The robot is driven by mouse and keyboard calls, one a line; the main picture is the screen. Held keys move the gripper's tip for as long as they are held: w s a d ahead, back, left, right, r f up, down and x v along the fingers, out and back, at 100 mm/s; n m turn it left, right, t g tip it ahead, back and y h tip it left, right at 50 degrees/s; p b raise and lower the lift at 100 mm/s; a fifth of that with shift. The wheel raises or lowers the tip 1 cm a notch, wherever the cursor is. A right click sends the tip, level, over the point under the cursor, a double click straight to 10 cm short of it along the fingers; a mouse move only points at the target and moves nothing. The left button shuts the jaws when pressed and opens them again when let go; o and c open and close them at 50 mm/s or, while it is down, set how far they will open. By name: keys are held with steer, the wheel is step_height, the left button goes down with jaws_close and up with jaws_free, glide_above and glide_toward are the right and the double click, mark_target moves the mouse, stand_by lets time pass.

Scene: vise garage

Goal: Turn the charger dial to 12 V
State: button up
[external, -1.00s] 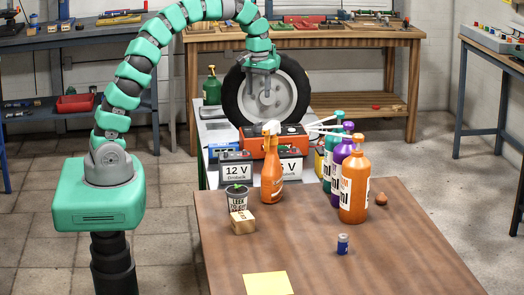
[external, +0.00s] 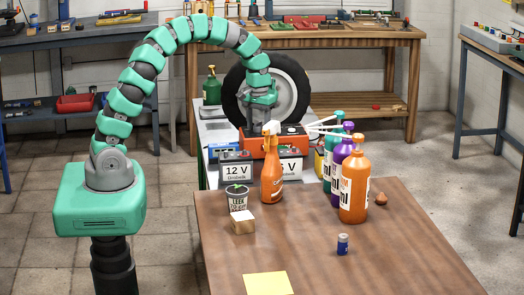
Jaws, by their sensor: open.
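My gripper (external: 261,117) is open and points down, just above the charger in the picture. I cannot tell whether it touches the charger. A battery with a "12 V" label (external: 236,170) stands in front of the charger at left. A second label (external: 291,167), partly hidden, ends in "V" at right.
An orange spray bottle (external: 271,180) stands in front of the charger and hides part of it. Bottles (external: 354,188) stand at right. A tyre (external: 291,88) stands close behind my gripper.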

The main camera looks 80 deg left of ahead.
steer(key=c, duration=1)
steer(key=shift+o, duration=0.2)
steer(key=shift+r+m+p, duration=0.15)
steer(key=shift+m+p, duration=0.25)
steer(key=shift+p, duration=0.15)
steer(key=shift+m+p, duration=0.35)
steer(key=shift+m, duration=0.25)
steer(key=o, duration=1)
steer(key=shift+c, duration=0.2)
step_height(320, 180, up, 13)
steer(key=p, duration=0.1)
steer(key=shift+r, duration=0.2)
